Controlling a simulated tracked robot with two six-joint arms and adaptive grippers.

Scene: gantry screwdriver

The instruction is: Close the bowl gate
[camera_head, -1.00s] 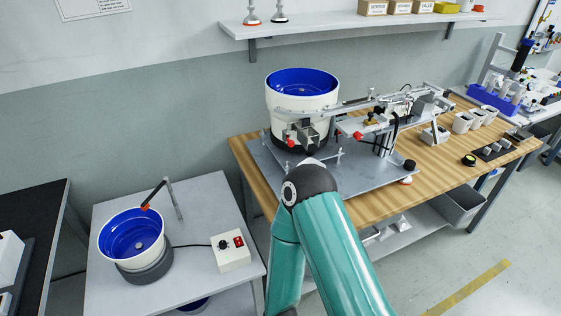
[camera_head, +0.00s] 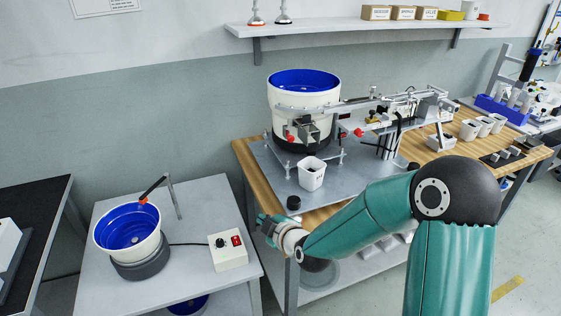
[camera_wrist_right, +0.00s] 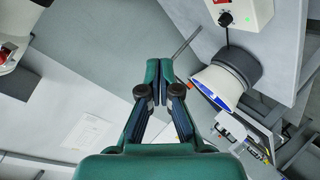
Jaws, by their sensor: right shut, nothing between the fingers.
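A small white bowl with a blue inside (camera_head: 130,232) stands on a dark round base on the grey table at left. A black lever with an orange tip (camera_head: 152,188) reaches over its rim from a thin post. A larger blue-lined bowl (camera_head: 303,95) on the wooden bench has a grey bracket with a red knob (camera_head: 291,138) on its front. I cannot tell which part is the bowl gate. My right gripper (camera_head: 264,224) is shut and empty, between the two tables. In the wrist view its closed fingertips (camera_wrist_right: 160,70) are beside the small bowl (camera_wrist_right: 220,85). My left gripper is out of view.
A control box (camera_head: 228,250) with a red switch sits right of the small bowl. A white cup (camera_head: 312,172) and a black knob (camera_head: 293,202) are on the feeder's metal plate (camera_head: 268,160). A linear track (camera_head: 370,104) runs right from the large bowl.

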